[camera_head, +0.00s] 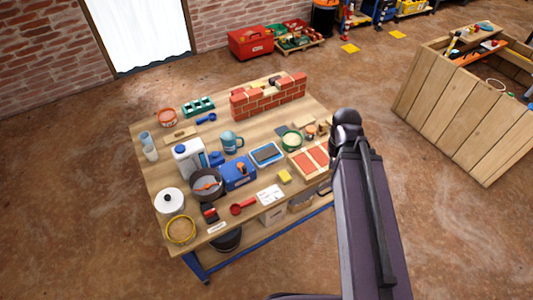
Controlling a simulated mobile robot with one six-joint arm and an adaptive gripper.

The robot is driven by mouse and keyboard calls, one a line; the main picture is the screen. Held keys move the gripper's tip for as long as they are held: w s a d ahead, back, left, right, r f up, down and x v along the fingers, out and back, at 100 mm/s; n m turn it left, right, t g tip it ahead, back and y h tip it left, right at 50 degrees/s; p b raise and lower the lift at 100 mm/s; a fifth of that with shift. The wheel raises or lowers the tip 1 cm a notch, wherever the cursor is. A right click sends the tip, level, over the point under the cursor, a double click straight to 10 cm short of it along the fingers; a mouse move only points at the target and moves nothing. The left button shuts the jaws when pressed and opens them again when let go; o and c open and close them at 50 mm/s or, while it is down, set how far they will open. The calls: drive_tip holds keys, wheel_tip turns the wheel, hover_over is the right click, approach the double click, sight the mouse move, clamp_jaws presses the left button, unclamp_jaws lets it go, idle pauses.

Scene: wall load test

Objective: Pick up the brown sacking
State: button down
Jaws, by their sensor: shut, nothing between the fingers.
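I cannot pick out any brown sacking for certain in the head view. The wooden workbench (150,185) stands in the middle, crowded with tools and containers. My dark arm reaches up from the bottom right and covers the bench's right edge and the floor beside it. Its rounded dark joint is beside the bench's right corner. My gripper's fingers do not show; they are hidden behind the arm or out of the picture. Whatever lies behind the arm is hidden too.
A low red brick wall (268,98) stands at the bench's back. A blue box (239,174), a dark pan (207,185) and a tray of red tiles (309,158) crowd it. A large wooden crate (455,115) stands at right. The floor (70,220) at left is clear.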

idle(0.3)
drive_tip(key=c, duration=0.9)
unclamp_jaws()
drive_tip(key=shift+w+f, duration=0.1)
drive_tip(key=o, duration=0.4)
drive_tip(key=shift+w+a+f, duration=0.15)
drive_tip(key=shift+w, duration=0.15)
drive_tip(key=shift+c, duration=0.2)
drive_tip(key=o, duration=0.5)
drive_tip(key=w, duration=0.1)
drive_tip(key=w+a+f+b, duration=0.1)
drive_tip(key=m+b, duration=0.1)
drive_tip(key=shift+w+a+f, duration=0.25)
drive_tip(key=shift+w+f, duration=0.05)
drive_tip(key=shift+w, duration=0.1)
drive_tip(key=w+a+f+m+b, duration=0.5)
drive_tip(key=w+a+f+b, duration=0.1)
drive_tip(key=w+a, duration=0.4)
drive_tip(key=w+a+f+m+b, duration=0.5)
drive_tip(key=w+a+f+b, duration=0.1)
drive_tip(key=w+a, duration=0.5)
drive_tip(key=shift+w+f+b, duration=0.3)
drive_tip(key=shift+w, duration=0.45)
drive_tip(key=shift+f, duration=0.1)
drive_tip(key=b, duration=0.9)
hover_over(266, 153)
wheel_tip(266, 153, down, 8)
drive_tip(key=shift+w+d+f, duration=0.1)
drive_tip(key=shift+f, duration=0.1)
